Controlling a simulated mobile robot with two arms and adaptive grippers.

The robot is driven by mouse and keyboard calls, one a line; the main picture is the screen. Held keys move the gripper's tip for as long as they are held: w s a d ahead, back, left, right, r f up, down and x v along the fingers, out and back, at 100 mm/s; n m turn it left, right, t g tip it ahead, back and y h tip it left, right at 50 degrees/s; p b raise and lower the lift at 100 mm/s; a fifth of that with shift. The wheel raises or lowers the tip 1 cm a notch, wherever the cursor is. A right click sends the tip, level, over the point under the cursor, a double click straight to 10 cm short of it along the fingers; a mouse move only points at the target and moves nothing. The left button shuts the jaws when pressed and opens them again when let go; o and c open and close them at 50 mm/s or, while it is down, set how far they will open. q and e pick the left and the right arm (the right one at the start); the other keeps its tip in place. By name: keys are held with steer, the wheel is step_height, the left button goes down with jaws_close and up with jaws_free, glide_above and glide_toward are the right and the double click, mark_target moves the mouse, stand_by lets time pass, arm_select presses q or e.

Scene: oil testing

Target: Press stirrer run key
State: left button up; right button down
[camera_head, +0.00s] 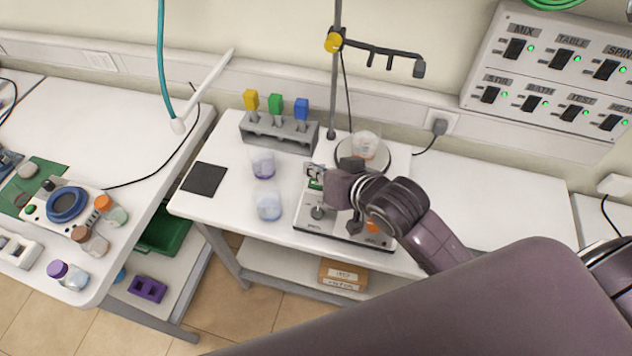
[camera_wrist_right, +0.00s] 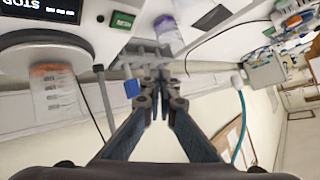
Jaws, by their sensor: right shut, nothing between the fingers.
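The stirrer (camera_head: 308,232) is a light, flat unit on the middle bench, with a round plate at its back. A clear beaker (camera_head: 366,145) with a little pinkish liquid stands on the plate; it also shows in the right wrist view (camera_wrist_right: 58,92). A green key (camera_wrist_right: 122,20) shows on the panel in the wrist view; its lettering is too small to read. A dark display (camera_wrist_right: 40,8) reads STOP. My right gripper (camera_head: 316,172) is over the stirrer's left part, shut and empty; its fingers (camera_wrist_right: 163,78) show apart from the key. My arm hides part of the panel.
A grey rack (camera_head: 280,133) with yellow, green and blue pieces stands behind. Two beakers (camera_head: 268,205) and a dark square pad (camera_head: 204,179) are left of the stirrer. A stand rod (camera_head: 336,80) rises behind it. The bench's right part (camera_head: 480,190) is clear.

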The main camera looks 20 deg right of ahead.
mark_target(311, 179)
steer(key=f+b, duration=0.1)
steer(key=f, duration=0.1)
steer(key=w+f+b, duration=0.1)
steer(key=f+b, duration=0.1)
steer(key=d+f+b, duration=0.1)
steer(key=f+b, duration=0.1)
steer(key=shift+w+d+f, duration=0.1)
steer(key=shift+w+f, duration=0.1)
steer(key=shift+w, duration=0.2)
steer(key=shift+w+d+f+b, duration=0.15)
steer(key=shift+f+b, duration=0.1)
steer(key=shift+f, duration=0.25)
steer(key=shift+w+d+f+b, duration=0.1)
steer(key=shift+w+f+b, duration=0.1)
steer(key=shift+f, duration=0.25)
steer(key=shift+f, duration=0.1)
stand_by(0.4)
steer(key=shift+f, duration=0.25)
steer(key=shift+w, duration=0.1)
steer(key=shift+w+d+f, duration=0.1)
steer(key=shift+d+f, duration=0.05)
steer(key=shift+f, duration=0.3)
stand_by(0.5)
stand_by(0.3)
steer(key=shift+s+r+p, duration=0.25)
steer(key=shift+r+p, duration=0.5)
steer(key=shift+p, duration=0.45)
